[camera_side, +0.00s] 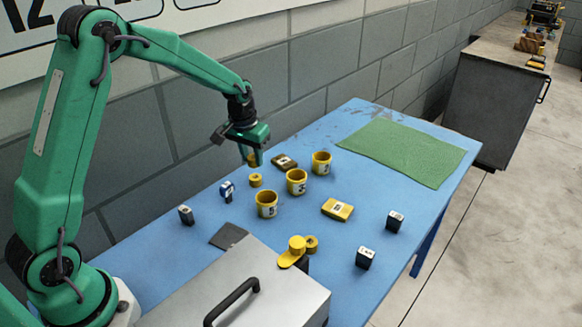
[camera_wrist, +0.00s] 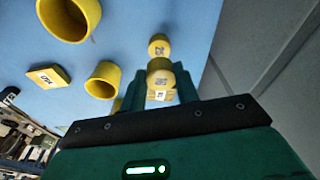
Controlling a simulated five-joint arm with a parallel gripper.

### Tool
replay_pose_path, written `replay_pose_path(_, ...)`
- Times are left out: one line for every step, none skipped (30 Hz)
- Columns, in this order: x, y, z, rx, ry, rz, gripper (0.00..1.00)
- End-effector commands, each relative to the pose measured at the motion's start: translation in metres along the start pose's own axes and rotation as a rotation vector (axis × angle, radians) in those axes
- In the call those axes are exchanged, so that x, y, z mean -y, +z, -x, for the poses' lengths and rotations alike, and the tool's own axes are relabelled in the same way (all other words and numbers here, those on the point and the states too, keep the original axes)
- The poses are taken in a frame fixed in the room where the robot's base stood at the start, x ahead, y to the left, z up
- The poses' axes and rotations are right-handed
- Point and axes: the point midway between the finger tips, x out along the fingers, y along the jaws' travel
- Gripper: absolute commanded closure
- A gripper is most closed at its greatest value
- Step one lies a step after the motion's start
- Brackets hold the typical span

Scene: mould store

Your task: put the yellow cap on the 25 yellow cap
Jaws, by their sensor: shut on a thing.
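My gripper (camera_side: 251,158) is shut on a yellow cap (camera_wrist: 160,72), above the blue table near its wall side. In the wrist view the held cap sits between the fingers, with dark marks on its face that I cannot read surely. A second small round yellow cap (camera_side: 256,180) rests on the table just below my gripper. In the wrist view this table cap (camera_wrist: 159,45) shows just beyond the held one, with a mark that looks like 25. The two look apart in the side view. The held cap is mostly hidden by the fingers there.
Three yellow cups (camera_side: 296,182) stand right of my gripper. A dark-and-yellow block (camera_side: 285,161) lies close by, and a yellow block (camera_side: 338,209) lies farther forward. Several small dark blocks (camera_side: 365,258) are scattered around. Yellow round pieces (camera_side: 297,245) stand near a grey box (camera_side: 245,290). The green mat (camera_side: 405,152) is clear.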

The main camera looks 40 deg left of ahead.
Motion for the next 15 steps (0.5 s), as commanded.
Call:
replay_pose_path(0.0, 0.0, 0.0, 0.0, 0.0, 0.0, 0.98)
replay_pose_path(0.0, 0.0, 0.0, 0.0, 0.0, 0.0, 0.98)
replay_pose_path(0.0, 0.0, 0.0, 0.0, 0.0, 0.0, 0.98)
replay_pose_path(0.0, 0.0, -0.001, 0.0, 0.0, 0.0, 0.98)
replay_pose_path(0.0, 0.0, -0.002, 0.001, 0.0, 0.0, 0.98)
replay_pose_path(0.0, 0.001, -0.004, 0.002, 0.0, 0.0, 0.98)
replay_pose_path(0.0, 0.001, -0.006, 0.002, 0.0, 0.0, 0.98)
replay_pose_path(0.0, 0.002, -0.008, 0.003, 0.0, 0.0, 0.98)
replay_pose_path(0.0, 0.003, -0.012, 0.004, 0.0, 0.0, 0.98)
replay_pose_path(0.0, 0.003, -0.015, 0.004, 0.0, 0.0, 0.98)
replay_pose_path(0.0, 0.004, -0.019, 0.004, 0.0, 0.0, 0.98)
replay_pose_path(0.0, 0.005, -0.024, 0.005, 0.0, 0.0, 0.98)
replay_pose_path(0.0, 0.005, -0.027, 0.005, 0.0, 0.0, 0.98)
replay_pose_path(0.0, 0.006, -0.03, 0.004, 0.0, 0.0, 0.98)
replay_pose_path(0.0, 0.006, -0.034, 0.003, 0.0, 0.0, 0.98)
